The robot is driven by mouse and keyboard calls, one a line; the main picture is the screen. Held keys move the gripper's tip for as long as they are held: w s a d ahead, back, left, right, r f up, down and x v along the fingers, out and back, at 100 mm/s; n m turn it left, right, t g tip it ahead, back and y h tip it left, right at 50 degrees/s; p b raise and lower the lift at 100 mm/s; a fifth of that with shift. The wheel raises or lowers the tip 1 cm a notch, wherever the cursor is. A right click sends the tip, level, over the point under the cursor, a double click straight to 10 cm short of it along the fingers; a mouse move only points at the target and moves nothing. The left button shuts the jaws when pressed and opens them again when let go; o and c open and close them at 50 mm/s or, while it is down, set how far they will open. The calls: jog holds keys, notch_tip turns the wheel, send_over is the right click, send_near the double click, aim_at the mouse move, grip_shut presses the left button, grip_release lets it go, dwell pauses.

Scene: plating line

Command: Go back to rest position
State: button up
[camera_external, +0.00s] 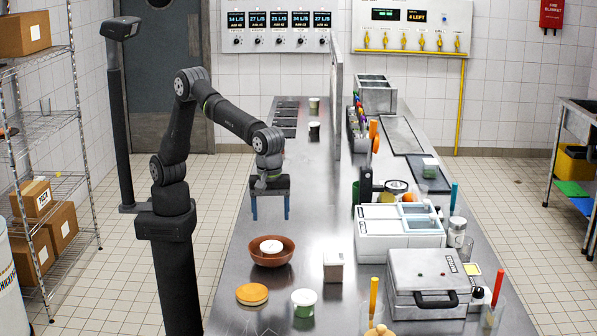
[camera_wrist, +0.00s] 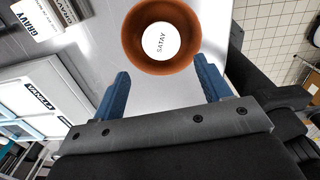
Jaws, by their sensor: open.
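My gripper (camera_external: 270,207) has two blue fingers spread wide apart, with nothing between them. It hangs above the steel table (camera_external: 225,318), over its left side. In the wrist view my gripper (camera_wrist: 163,82) shows the same open fingers. A brown bowl (camera_external: 272,259) stands in front of and below the gripper in the external view. A white round lid or tub (camera_external: 271,246) sits inside the bowl. In the wrist view the brown bowl (camera_wrist: 131,42) lies beyond the fingertips, and the white round (camera_wrist: 161,41) in it reads SATAY.
White bins (camera_external: 399,226) and a grey case (camera_external: 428,280) fill the right side. A thin upright panel (camera_external: 336,100) stands farther back. The table left of the panel is mostly clear.

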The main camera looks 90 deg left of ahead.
aim_at(271, 245)
notch_tip(271, 245, down, 12)
jog(key=shift+r, duration=0.1)
notch_tip(271, 245, up, 4)
jog(key=shift+f, duration=0.1)
jog(key=s+d+r, duration=0.3)
jog(key=s+r, duration=0.4)
jog(key=s, duration=0.4)
jog(key=w+a+f+n, duration=0.1)
jog(key=a, duration=1.5)
jog(key=w+a+f, duration=0.1)
jog(key=w+f, duration=0.1)
jog(key=w, duration=0.1)
jog(key=w+a+f, duration=0.2)
jog(key=w, duration=0.1)
jog(key=w+a+f, duration=0.2)
jog(key=w+f, duration=0.1)
jog(key=w, duration=0.1)
jog(key=shift+w+a, duration=0.1)
jog(key=shift+f, duration=1.45)
